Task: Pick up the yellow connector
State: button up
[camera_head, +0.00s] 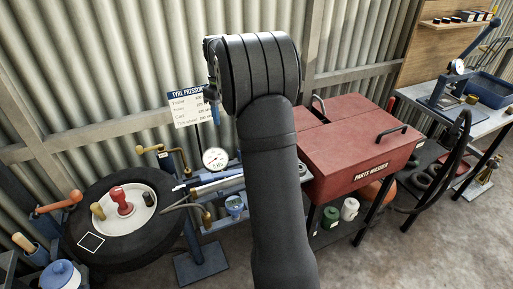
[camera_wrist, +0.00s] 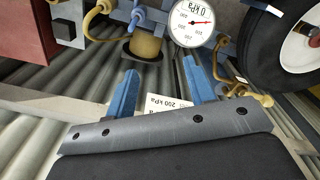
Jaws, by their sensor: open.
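My gripper shows in the wrist view (camera_wrist: 158,82) as two blue fingers spread apart with nothing between them. In the head view my arm hides most of it; a blue finger (camera_head: 213,112) shows in front of the pressure card. I cannot tell for sure which piece is the yellow connector. A yellow-brown fitting (camera_head: 151,149) sits on the brass pipe left of the gauge; the pipe and fitting also show right of the gauge in the wrist view (camera_wrist: 241,88). A tan cylinder (camera_wrist: 145,45) under a blue part lies beyond the fingers.
A round gauge (camera_head: 215,159) stands on the blue bench. A red parts washer (camera_head: 350,145) is at right. The tyre pressure card (camera_head: 188,106) hangs before the corrugated wall.

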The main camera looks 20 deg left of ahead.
jog(key=w+d+n, duration=0.5)
jog(key=w+d, duration=0.2)
jog(key=d, duration=0.2)
jog(key=f, duration=1.1)
jog(key=shift+s+a+f, duration=0.1)
jog(key=shift+s+a, duration=0.05)
jog(key=shift+a, duration=0.05)
jog(key=shift+d+f, duration=0.15)
jog(key=shift+f, duration=1.25)
jog(key=shift+d+f, duration=0.1)
jog(key=shift+f, duration=1.25)
jog(key=shift+c, duration=0.2)
grip_shut()
